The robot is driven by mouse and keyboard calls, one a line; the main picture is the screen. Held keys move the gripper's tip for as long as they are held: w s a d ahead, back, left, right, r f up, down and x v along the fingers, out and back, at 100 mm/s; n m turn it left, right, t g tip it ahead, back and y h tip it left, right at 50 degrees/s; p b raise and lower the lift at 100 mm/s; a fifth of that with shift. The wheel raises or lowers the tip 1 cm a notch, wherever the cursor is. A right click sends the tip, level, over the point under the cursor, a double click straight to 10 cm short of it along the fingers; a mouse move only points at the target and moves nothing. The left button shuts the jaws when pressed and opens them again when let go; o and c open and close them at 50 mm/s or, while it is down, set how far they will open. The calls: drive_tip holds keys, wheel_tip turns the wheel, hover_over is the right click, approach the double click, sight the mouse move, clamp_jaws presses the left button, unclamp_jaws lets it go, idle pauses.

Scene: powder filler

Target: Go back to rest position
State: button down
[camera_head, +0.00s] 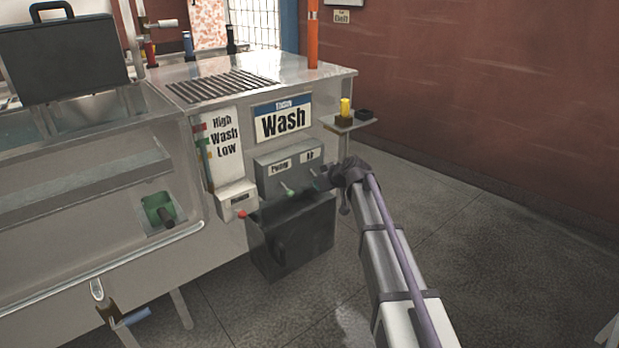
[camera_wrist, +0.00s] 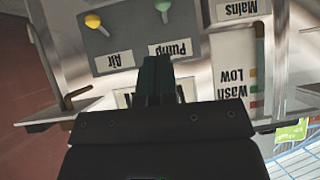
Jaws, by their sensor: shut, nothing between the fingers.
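My gripper (camera_head: 322,182) is in front of the wash machine's grey switch box (camera_head: 270,178). In the wrist view its dark fingers (camera_wrist: 155,68) are together, with nothing seen between them, below the Pump label (camera_wrist: 178,48). A green-tipped lever (camera_head: 287,189) sticks out left of the gripper in the head view; its knob shows above the fingers in the wrist view (camera_wrist: 162,5). A yellow knob (camera_wrist: 93,20) stands above the Air label (camera_wrist: 114,57), apart from the fingers. The gripper hides part of the box's right side in the head view.
A red-tipped lever (camera_head: 241,214) is on the Mains box (camera_head: 237,199). A dark case (camera_head: 292,236) stands below the switches. A small shelf (camera_head: 358,122) with a yellow item (camera_head: 346,107) juts out right. Floor (camera_head: 480,225) to the right is clear up to the red wall (camera_head: 500,90).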

drive_tip(key=shift+s+d+r, duration=0.25)
drive_tip(key=shift+s+d, duration=0.05)
drive_tip(key=shift+s, duration=0.05)
drive_tip(key=s+d+f+m+g+h, duration=0.2)
drive_tip(key=s+g, duration=0.1)
drive_tip(key=s, duration=0.9)
drive_tip(key=s+d+f+m+g+h, duration=0.2)
drive_tip(key=s+m, duration=0.1)
drive_tip(key=s, duration=0.9)
drive_tip(key=s+d+f+m+g+h, duration=0.2)
drive_tip(key=s+f+g, duration=0.1)
drive_tip(key=s, duration=0.8)
wheel_tip(320, 180, up, 26)
drive_tip(key=s+p, duration=0.1)
drive_tip(key=p, duration=2.4)
drive_tip(key=shift+s+a+p, duration=0.2)
drive_tip(key=shift+s+p, duration=0.15)
